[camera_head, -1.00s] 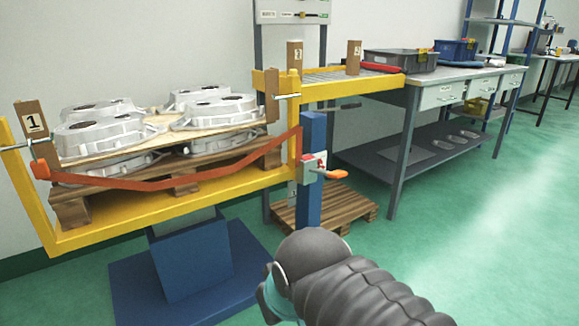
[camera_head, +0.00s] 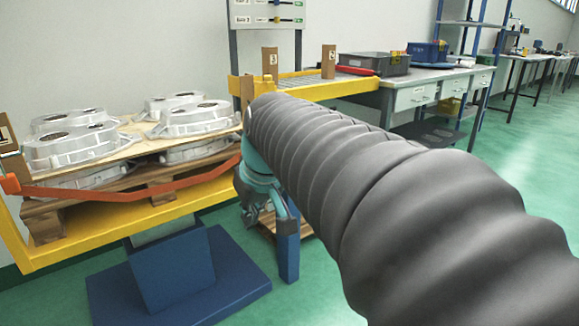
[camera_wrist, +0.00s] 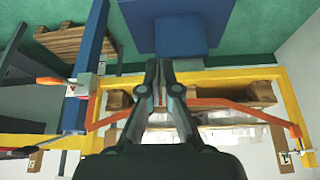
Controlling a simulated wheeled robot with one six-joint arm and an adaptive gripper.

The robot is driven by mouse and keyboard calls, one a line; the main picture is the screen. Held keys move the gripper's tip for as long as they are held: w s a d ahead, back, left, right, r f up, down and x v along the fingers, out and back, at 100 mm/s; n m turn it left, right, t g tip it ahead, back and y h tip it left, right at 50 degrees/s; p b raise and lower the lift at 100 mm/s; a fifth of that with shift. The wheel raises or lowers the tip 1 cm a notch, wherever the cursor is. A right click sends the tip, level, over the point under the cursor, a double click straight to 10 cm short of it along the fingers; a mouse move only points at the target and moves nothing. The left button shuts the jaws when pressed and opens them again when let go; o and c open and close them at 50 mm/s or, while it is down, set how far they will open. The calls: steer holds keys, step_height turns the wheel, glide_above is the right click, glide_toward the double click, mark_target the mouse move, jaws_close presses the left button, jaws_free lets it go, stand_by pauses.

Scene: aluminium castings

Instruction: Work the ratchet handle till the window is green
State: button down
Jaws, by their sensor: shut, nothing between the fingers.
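The ratchet handle (camera_wrist: 48,81) is orange and sticks out to the left of a pale ratchet box (camera_wrist: 84,84) on a blue post (camera_wrist: 92,45) in the wrist view. A small red patch shows on the box; the window is too small to read. In the head view my arm hides the ratchet and handle. An orange strap (camera_head: 110,194) runs along the front of the loaded pallet, with a bend in it; it also shows in the wrist view (camera_wrist: 220,103). My gripper (camera_wrist: 160,66) is shut and empty, apart from the handle, which lies to its left in the wrist view.
A yellow frame (camera_head: 100,242) carries a wooden pallet (camera_head: 45,222) with stacked aluminium castings (camera_head: 70,145), above a blue pedestal (camera_head: 172,272). A grey workbench (camera_head: 440,77) with bins stands behind.

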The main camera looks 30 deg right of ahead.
steer(key=w+d+r, duration=0.2)
steer(key=w+d, duration=0.2)
steer(key=d, duration=0.6)
steer(key=w+d+r+p, duration=0.1)
steer(key=w+d+r, duration=0.1)
steer(key=w+d, duration=0.3)
steer(key=w+d+r+n, duration=0.1)
steer(key=w+d, duration=0.3)
steer(key=d, duration=1)
steer(key=shift+w+d+r+t+y, duration=0.15)
steer(key=shift+d+r+t+y, duration=0.15)
steer(key=shift+r, duration=0.55)
steer(key=shift+f, duration=0.1)
steer(key=x, duration=0.9)
step_height(320, 180, down, 3)
steer(key=shift+f+b, duration=0.2)
steer(key=shift+b, duration=0.1)
steer(key=shift+s+f, duration=0.35)
steer(key=shift+f, duration=0.2)
steer(key=shift+f, duration=0.1)
